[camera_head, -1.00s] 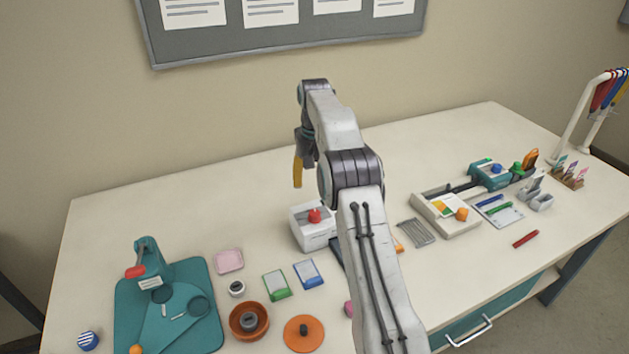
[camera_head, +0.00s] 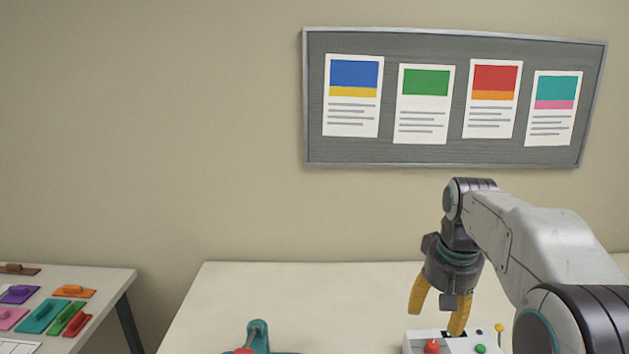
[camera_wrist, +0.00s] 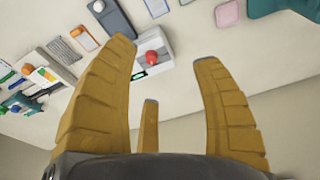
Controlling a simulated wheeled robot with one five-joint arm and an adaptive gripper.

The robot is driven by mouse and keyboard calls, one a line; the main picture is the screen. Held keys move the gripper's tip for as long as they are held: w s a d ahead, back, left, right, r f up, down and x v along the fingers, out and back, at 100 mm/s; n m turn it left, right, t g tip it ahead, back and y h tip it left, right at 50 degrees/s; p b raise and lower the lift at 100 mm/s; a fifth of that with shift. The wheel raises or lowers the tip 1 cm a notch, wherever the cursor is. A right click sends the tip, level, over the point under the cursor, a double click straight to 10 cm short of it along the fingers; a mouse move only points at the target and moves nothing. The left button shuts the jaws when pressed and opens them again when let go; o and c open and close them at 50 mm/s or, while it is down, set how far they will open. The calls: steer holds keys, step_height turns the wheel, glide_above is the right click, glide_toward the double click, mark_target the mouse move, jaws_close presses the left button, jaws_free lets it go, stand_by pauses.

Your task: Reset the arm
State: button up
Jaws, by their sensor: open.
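My gripper (camera_head: 437,307) hangs from my arm at the right of the head view, with yellow fingers pointing down. It is open and empty, above and just behind a white box with a red knob (camera_head: 432,346) on the table. In the wrist view my gripper (camera_wrist: 170,75) shows its yellow fingers spread apart with nothing between them. The white box (camera_wrist: 152,55) lies beyond the fingertips in that view, and I cannot see contact.
The white table (camera_head: 300,290) is mostly cut off below. A teal tool (camera_head: 258,338) shows at its front. A second table (camera_head: 105,282) at left holds several coloured pieces. A grey board (camera_head: 455,155) hangs on the wall. A pink tray (camera_wrist: 229,13) is at upper right in the wrist view.

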steer(key=s+a+f+n+t, duration=0.1)
steer(key=s+a+f, duration=0.1)
steer(key=s, duration=1)
steer(key=s+a+f+n+t, duration=0.1)
steer(key=s+a+f, duration=0.2)
steer(key=s, duration=0.8)
steer(key=shift+s, duration=0.35)
steer(key=shift+w, duration=0.1)
